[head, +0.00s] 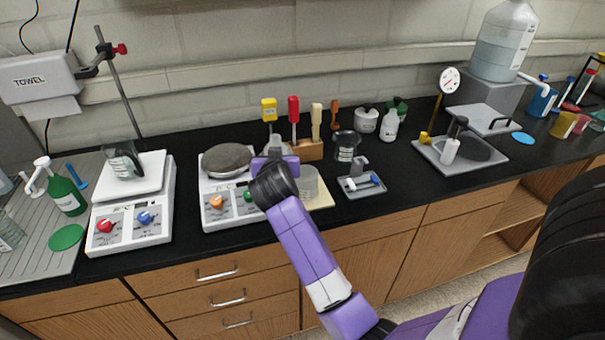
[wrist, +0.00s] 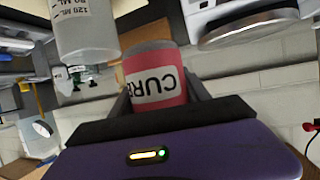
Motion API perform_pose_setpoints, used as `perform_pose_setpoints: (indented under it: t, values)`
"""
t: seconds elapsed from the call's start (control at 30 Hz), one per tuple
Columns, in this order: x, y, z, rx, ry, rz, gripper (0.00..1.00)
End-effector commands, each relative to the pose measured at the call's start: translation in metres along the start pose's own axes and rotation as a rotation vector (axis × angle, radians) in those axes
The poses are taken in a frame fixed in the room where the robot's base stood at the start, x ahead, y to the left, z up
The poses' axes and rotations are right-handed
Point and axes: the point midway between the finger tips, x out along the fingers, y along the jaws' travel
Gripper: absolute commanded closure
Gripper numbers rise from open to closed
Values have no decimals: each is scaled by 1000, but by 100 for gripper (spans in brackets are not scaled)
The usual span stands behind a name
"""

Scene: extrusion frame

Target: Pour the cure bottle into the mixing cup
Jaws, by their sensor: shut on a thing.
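The cure bottle (wrist: 155,75) is pink-red with a white CURE label. In the wrist view it sits between the fingers of my gripper (wrist: 158,92), which are shut on it. The wrist picture is upside down, and the bottle looks roughly upright. In the head view my gripper (head: 275,166) hides most or all of the bottle. The mixing cup (head: 307,184) is clear and stands just right of my gripper on a pale yellow pad. It also shows with its ML marks in the wrist view (wrist: 85,28), beside the bottle and apart from it.
A scale (head: 215,210) with a grey round pan stands left of my gripper. Another scale (head: 130,225) farther left bears a dark jar.

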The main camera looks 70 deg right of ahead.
Motion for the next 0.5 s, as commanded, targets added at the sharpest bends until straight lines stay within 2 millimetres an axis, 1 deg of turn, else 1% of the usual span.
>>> perform_pose_setpoints:
  t: [0.27, 0.5]
  values:
    - [1, 2, 2, 37, -7, -14, 91]
    - [5, 5, 9, 136, -32, -55, 91]
